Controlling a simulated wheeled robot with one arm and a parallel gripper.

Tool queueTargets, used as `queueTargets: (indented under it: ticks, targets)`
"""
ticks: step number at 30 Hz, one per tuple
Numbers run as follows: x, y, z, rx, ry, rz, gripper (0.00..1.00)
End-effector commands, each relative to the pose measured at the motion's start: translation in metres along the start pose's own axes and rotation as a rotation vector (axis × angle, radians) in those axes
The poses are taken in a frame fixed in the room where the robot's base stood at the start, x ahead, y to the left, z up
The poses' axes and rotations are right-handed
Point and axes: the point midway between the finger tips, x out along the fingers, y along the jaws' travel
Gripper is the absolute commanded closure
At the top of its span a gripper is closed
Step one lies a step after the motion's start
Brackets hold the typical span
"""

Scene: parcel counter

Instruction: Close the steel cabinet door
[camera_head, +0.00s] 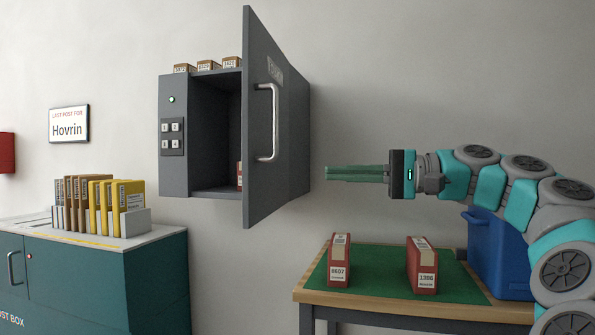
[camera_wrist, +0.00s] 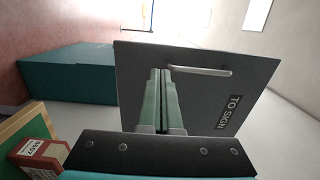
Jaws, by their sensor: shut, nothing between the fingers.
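The steel cabinet (camera_head: 174,140) hangs on the wall, dark grey, with a keypad on its front left. Its door (camera_head: 262,190) stands wide open, swung out toward the camera on the right side, with a silver bar handle (camera_head: 272,122). Part of a red box (camera_head: 239,175) shows inside behind the door. My gripper (camera_head: 328,173) is right of the door, its green fingers together and empty, pointing left at it. In the wrist view the fingers (camera_wrist: 161,72) point at the door's outer face (camera_wrist: 135,85), beside the handle (camera_wrist: 200,71). I cannot tell whether they touch it.
Several small boxes (camera_head: 208,65) lie on the cabinet. Below right, a table with a green mat (camera_head: 380,282) carries two red parcels (camera_head: 339,262) (camera_head: 421,265) and a blue crate (camera_head: 497,252). A teal post box (camera_head: 150,285) with yellow and brown parcels stands at lower left.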

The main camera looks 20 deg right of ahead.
Motion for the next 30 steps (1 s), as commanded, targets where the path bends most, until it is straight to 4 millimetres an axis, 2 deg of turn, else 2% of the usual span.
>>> queueTargets:
  ticks: [18, 24, 30]
  targets:
    - [0.111, 0.002, 0.001, 0.002, -0.002, 0.004, 1.0]
    - [0.13, 0.002, 0.001, 0.002, -0.003, 0.003, 1.0]
    - [0.135, 0.002, 0.001, 0.001, -0.002, 0.004, 1.0]
